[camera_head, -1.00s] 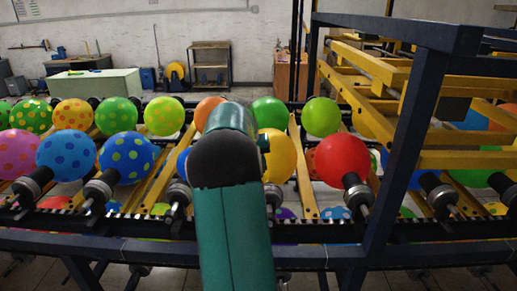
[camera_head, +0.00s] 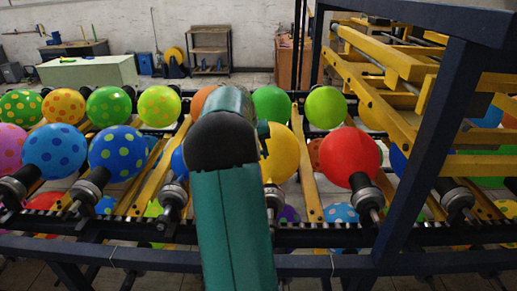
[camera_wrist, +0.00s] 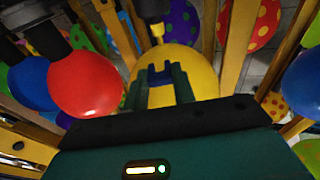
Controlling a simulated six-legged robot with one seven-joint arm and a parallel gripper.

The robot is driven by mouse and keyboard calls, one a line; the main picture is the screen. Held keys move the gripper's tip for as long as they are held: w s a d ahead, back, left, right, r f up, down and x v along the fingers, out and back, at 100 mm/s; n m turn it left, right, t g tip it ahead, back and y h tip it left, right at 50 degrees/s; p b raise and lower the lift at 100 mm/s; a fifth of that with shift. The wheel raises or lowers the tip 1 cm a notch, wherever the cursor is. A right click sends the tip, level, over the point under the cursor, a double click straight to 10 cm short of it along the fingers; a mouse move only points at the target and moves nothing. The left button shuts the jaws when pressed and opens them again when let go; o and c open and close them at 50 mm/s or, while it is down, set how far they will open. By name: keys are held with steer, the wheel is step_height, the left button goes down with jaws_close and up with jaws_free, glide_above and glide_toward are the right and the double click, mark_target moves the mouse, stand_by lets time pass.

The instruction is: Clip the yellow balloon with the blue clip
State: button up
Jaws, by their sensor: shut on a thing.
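The yellow balloon (camera_head: 282,152) sits on its holder in the front row, just right of my green arm in the head view, which covers its left side. In the wrist view the yellow balloon (camera_wrist: 201,78) fills the space behind my fingers. My gripper (camera_wrist: 161,88) is shut on the blue clip (camera_wrist: 159,73), which points at the balloon. In this view the clip overlaps the balloon; I cannot tell whether they touch.
A red balloon (camera_head: 350,158) stands close to the right of the yellow one in the head view. A blue dotted balloon (camera_head: 117,153) is to the left. Yellow slanted bars (camera_head: 308,175) run between the balloons. A dark blue frame post (camera_head: 430,130) rises at the right.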

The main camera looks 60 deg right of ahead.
steer(key=shift+s+f, duration=0.1)
steer(key=shift+f, duration=0.45)
glide_above(270, 179)
steer(key=w, duration=0.2)
steer(key=shift+w+a+f, duration=0.1)
steer(key=shift+f, duration=1.15)
steer(key=shift+w+a+f, duration=0.1)
steer(key=shift+f, duration=1.15)
steer(key=shift+x, duration=1.15)
steer(key=shift+s+f, duration=0.25)
steer(key=shift+f, duration=0.5)
steer(key=shift+s+f, duration=0.25)
steer(key=shift+f, duration=0.45)
steer(key=o, duration=0.9)
steer(key=shift+d, duration=0.1)
steer(key=shift+o, duration=0.2)
